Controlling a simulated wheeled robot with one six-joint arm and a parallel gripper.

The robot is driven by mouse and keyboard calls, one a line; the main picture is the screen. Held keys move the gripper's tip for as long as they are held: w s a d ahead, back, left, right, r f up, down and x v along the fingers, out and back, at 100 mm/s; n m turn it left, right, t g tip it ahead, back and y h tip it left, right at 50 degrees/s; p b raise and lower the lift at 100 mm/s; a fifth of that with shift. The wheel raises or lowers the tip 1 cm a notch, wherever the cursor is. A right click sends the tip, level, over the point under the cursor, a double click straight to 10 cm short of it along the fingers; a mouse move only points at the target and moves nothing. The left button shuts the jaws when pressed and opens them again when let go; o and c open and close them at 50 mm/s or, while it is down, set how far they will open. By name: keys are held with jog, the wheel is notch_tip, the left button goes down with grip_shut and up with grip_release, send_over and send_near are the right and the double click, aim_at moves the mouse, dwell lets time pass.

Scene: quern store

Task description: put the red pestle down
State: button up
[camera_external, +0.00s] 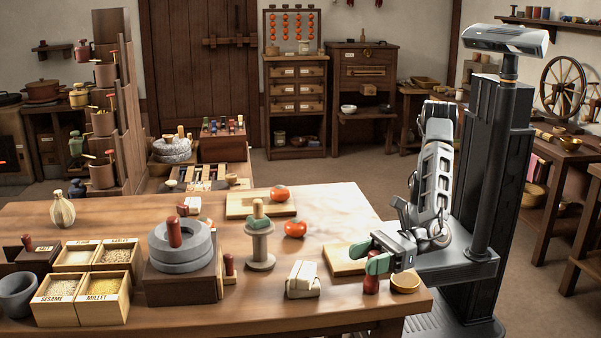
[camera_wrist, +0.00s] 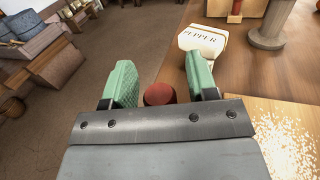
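The red pestle (camera_external: 371,285) stands upright at the right front part of the table, between a board and a small brass bowl. My gripper (camera_external: 371,256) is just above it, with green fingertips. In the wrist view the pestle's round red top (camera_wrist: 160,94) shows between the two fingers of my gripper (camera_wrist: 161,82), with a gap on each side. The fingers are open and hold nothing. The lower part of the pestle is hidden in the wrist view.
A board (camera_external: 345,259) lies just behind; pale grains lie on it in the wrist view (camera_wrist: 285,145). A brass bowl (camera_external: 405,283) stands close right. A pale pepper sack (camera_external: 302,281) is to the left. A quern (camera_external: 180,251) and grain boxes (camera_external: 82,290) stand farther left.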

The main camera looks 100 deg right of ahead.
jog(key=shift+r, duration=0.2)
jog(key=shift+s, duration=0.25)
jog(key=p+v, duration=0.1)
jog(key=v, duration=1)
jog(key=shift+s+d+p, duration=0.15)
jog(key=shift+s+p, duration=0.1)
jog(key=shift+p, duration=0.05)
